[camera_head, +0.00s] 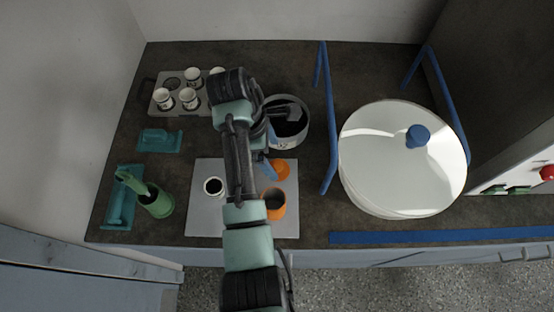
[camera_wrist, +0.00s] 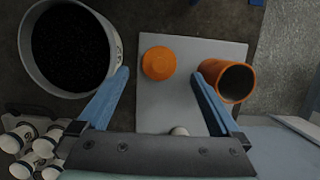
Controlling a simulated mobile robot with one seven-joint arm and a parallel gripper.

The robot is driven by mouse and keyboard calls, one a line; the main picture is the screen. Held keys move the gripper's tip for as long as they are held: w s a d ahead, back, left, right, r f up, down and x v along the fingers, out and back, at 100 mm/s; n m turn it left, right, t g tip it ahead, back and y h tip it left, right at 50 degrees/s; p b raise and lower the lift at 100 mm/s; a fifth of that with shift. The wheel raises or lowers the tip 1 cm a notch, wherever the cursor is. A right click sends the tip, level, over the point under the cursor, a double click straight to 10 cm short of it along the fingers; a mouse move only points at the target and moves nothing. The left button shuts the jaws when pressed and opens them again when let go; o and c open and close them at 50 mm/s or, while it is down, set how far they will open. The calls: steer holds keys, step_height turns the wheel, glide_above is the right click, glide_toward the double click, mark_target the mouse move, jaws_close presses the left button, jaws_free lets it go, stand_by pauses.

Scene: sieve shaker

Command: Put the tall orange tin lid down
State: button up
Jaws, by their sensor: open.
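The orange tin lid (camera_head: 281,169) lies on the pale grey mat (camera_head: 236,170), behind the orange tin. The lid also shows in the wrist view (camera_wrist: 159,63) as a flat orange disc, ahead of my fingertips and apart from both. The tall orange tin (camera_head: 273,205) stands open near the mat's front right; in the wrist view (camera_wrist: 236,82) it is by the right fingertip. I cannot tell whether they touch. My gripper (camera_wrist: 160,74) is open with nothing between its blue fingers. In the head view my arm hides part of the mat.
A round sieve pan (camera_head: 289,130) with dark grains stands behind the mat. A small white cup (camera_head: 214,187) is on the mat. A cup rack (camera_head: 184,95), a green container (camera_head: 157,204) and teal tools are left. The large white-lidded shaker (camera_head: 400,165) and blue rails are right.

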steer(key=p+v, duration=0.1)
steer(key=v, duration=0.5)
steer(key=shift+r, duration=0.1)
steer(key=w+r+m+t+y, duration=0.2)
steer(key=w+r+m+t, duration=0.4)
steer(key=w+r+t, duration=0.65)
step_height(320, 180, up, 19)
steer(key=d+m+t, duration=0.1)
steer(key=m+t, duration=0.2)
steer(key=m, duration=0.1)
steer(key=s+d+r+m+t, duration=0.1)
steer(key=s+r+m+t, duration=0.3)
steer(key=s+r, duration=0.6)
steer(key=s+d+r+m+t+y, duration=0.1)
steer(key=s+r+m+t, duration=0.3)
steer(key=r, duration=1.3)
steer(key=s+t, duration=0.4)
steer(key=s, duration=0.1)
steer(key=shift+s, duration=0.4)
